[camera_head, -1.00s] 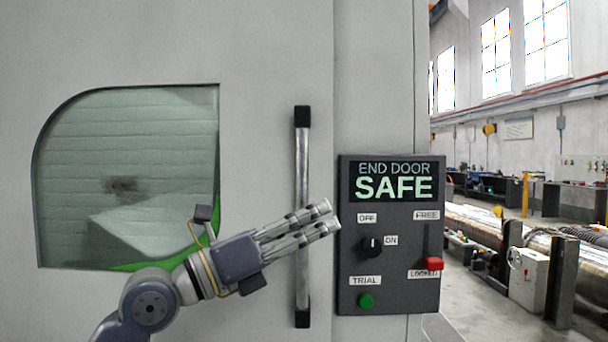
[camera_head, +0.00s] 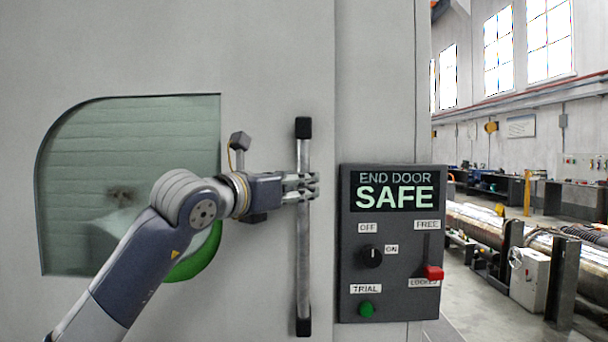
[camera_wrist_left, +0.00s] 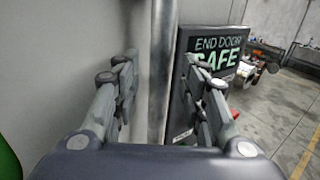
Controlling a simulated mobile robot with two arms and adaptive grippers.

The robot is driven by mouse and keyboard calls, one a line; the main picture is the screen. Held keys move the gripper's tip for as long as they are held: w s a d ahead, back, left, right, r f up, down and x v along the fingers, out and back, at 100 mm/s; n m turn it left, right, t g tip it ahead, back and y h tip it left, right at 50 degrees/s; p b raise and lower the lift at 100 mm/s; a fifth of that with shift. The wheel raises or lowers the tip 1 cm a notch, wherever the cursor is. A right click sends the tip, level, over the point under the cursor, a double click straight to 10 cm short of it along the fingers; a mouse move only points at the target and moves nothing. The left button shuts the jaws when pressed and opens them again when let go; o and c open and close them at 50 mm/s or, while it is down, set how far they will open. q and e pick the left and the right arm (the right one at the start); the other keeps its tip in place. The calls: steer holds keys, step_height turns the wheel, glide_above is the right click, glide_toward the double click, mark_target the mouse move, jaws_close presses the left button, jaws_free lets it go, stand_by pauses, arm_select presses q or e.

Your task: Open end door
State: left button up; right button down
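The end door (camera_head: 262,50) is a flat grey panel with a curved window (camera_head: 90,160), and it looks closed. Its handle (camera_head: 303,250) is an upright metal bar with black ends; it also shows in the left wrist view (camera_wrist_left: 162,60). My left gripper (camera_head: 314,187) is level at the handle's upper half. In the left wrist view my left gripper (camera_wrist_left: 160,85) is open, with one finger on each side of the bar and gaps visible. My right gripper is in neither view.
A dark control panel (camera_head: 345,220) reading "END DOOR SAFE" sits just right of the handle. Its red lever (camera_head: 433,272) is low, by the LOCKED label. It has a black knob (camera_head: 371,256) and green button (camera_head: 367,309). Workshop machinery stands beyond on the right.

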arm_select(q)
steer(key=x, duration=0.3)
steer(key=shift+p, duration=0.4)
steer(key=shift+c, duration=0.3)
jaws_close()
steer(key=shift+a, duration=0.15)
